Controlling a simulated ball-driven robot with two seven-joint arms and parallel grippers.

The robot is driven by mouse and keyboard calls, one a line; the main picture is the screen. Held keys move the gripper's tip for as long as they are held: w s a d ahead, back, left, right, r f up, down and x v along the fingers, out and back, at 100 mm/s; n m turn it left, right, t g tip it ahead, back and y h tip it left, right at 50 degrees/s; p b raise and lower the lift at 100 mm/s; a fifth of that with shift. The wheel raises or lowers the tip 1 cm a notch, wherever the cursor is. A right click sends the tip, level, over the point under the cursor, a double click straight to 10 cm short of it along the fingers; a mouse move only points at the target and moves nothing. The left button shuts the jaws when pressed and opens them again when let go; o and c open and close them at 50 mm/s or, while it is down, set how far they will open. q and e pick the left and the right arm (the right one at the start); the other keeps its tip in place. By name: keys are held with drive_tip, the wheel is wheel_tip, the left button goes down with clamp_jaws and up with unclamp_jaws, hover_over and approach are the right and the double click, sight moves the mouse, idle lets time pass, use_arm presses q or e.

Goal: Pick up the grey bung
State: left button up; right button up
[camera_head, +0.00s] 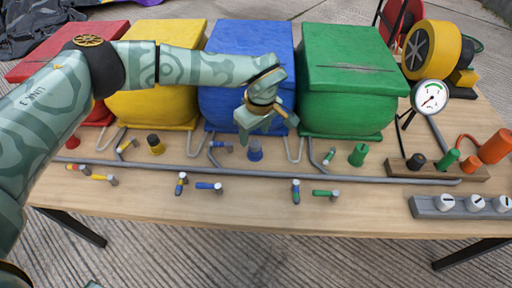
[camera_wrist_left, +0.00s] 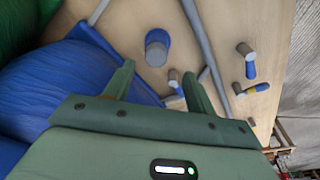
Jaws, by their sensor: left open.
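A short upright cylinder with a grey end in a blue collar (camera_head: 255,152) stands on the table in front of the blue block; it best fits the grey bung. In the left wrist view the grey end (camera_wrist_left: 156,54) shows just beyond and between the fingertips. My left gripper (camera_head: 266,122) is open and empty, pointing down above the cylinder, apart from it. Its two fingers also show in the left wrist view (camera_wrist_left: 158,70). A dark plug (camera_head: 415,161) sits on a wooden strip at the right. My right gripper is out of view.
Red, yellow, blue (camera_head: 247,75) and green (camera_head: 345,85) blocks line the back of the table. A grey pipe (camera_head: 260,174) with several small coloured-handled valves runs along the front. A gauge (camera_head: 431,97) and a yellow blower (camera_head: 432,50) stand at the right.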

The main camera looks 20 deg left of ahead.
sight(255, 143)
use_arm(q)
drive_tip(key=f+b, duration=0.2)
drive_tip(key=f, duration=0.1)
drive_tip(key=w+f, duration=0.1)
drive_tip(key=f, duration=0.1)
drive_tip(key=shift+b, duration=0.4)
drive_tip(key=shift+a+f, duration=0.1)
drive_tip(key=shift+f, duration=0.1)
drive_tip(key=shift+r, duration=0.2)
drive_tip(key=shift+c, duration=0.4)
drive_tip(key=c, duration=1)
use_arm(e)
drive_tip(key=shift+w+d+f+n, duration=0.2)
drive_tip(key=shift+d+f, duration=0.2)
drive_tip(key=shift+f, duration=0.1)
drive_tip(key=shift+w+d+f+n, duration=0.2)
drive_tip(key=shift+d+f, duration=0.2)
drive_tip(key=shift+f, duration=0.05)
